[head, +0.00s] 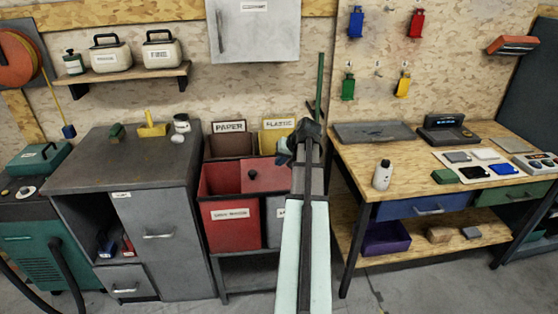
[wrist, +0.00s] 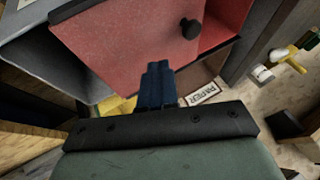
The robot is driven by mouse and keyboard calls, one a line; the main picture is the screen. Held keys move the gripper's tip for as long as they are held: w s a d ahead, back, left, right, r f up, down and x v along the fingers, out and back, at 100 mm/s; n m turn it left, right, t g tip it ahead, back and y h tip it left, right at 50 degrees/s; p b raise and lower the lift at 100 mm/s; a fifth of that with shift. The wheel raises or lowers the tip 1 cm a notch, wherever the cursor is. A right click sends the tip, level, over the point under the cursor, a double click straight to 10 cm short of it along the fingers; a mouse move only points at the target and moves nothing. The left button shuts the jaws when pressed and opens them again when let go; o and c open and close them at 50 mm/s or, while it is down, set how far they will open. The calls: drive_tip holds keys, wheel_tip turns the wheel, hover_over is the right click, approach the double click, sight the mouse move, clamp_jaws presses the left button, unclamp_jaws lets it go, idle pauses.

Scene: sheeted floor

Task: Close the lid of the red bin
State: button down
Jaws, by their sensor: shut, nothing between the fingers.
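The red bin (head: 229,222) stands in the rack at the centre of the head view. Its red lid (head: 264,175), with a dark knob, lies shifted right, leaving the bin's left part open. The lid's right side reaches toward the grey bin beside it; my arm hides some of that edge. In the wrist view the lid (wrist: 140,40) and its knob (wrist: 190,28) show close ahead, with the open red interior (wrist: 226,30) to the right. My gripper (head: 285,152) is shut and empty by the lid's far right side. Its fingers (wrist: 157,72) appear near the lid's edge; contact is unclear.
Paper (head: 231,139) and yellow plastic (head: 277,136) bins stand behind the red bin. A grey cabinet (head: 130,170) is close on the left. A wooden workbench (head: 435,160) is on the right. A green stick (head: 319,85) stands behind my gripper.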

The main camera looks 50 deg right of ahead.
approach(262, 180)
drive_tip(key=w+d+f, duration=0.2)
drive_tip(key=shift+w+d+f, duration=0.2)
drive_tip(key=shift+d+f, duration=0.15)
drive_tip(key=shift+d, duration=0.05)
drive_tip(key=shift+w+a, duration=0.75)
drive_tip(key=shift+w, duration=0.1)
drive_tip(key=shift+w+a+f, duration=0.15)
drive_tip(key=shift+w+a, duration=0.25)
drive_tip(key=shift+w, duration=0.25)
drive_tip(key=w+a, duration=1.2)
drive_tip(key=shift+w+a, duration=0.25)
drive_tip(key=shift+a, duration=0.05)
